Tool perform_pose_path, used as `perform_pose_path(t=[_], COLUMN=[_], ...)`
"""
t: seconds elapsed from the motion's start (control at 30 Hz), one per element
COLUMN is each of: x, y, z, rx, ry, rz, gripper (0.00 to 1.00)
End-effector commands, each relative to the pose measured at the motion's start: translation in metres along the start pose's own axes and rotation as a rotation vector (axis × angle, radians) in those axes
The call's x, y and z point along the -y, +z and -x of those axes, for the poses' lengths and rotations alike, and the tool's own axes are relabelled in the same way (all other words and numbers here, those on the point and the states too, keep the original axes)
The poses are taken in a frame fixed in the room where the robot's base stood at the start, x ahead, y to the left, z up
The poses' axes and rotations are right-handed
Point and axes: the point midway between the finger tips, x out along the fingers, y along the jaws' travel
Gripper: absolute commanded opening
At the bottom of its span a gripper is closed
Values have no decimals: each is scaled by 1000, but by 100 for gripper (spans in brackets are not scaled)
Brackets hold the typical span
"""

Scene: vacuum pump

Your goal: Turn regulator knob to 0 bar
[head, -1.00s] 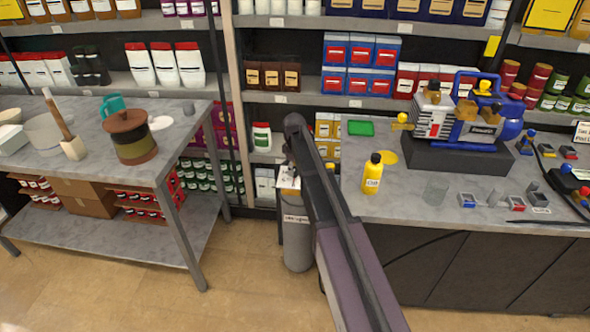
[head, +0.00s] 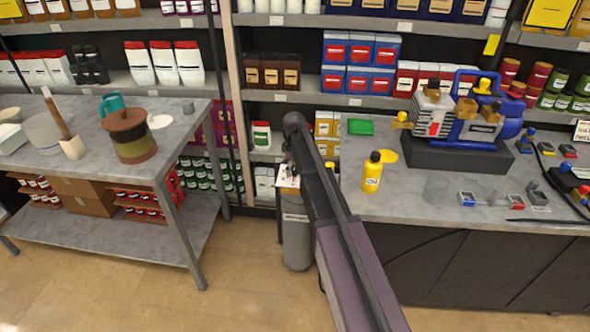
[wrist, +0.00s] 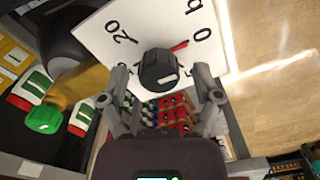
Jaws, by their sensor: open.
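The regulator is a white dial plate (wrist: 108,42) with a round black knob (wrist: 158,70) in the wrist view. In the head view the white plate (head: 288,182) sits above a grey cylinder (head: 296,245), and my arm hides the gripper.
A workbench (head: 450,198) with a pump (head: 462,120) and a yellow bottle (head: 372,172) stands right of the cylinder. A grey table (head: 185,150) stands left. Stocked shelves are behind. The floor in front (head: 235,295) is clear.

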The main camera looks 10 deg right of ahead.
Motion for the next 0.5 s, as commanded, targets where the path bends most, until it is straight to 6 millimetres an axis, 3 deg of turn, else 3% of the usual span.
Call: perform_pose_path(t=[0.5], x=[-1], y=[0], z=[0], rx=[-1], ry=[1], rz=[-123], gripper=[82])
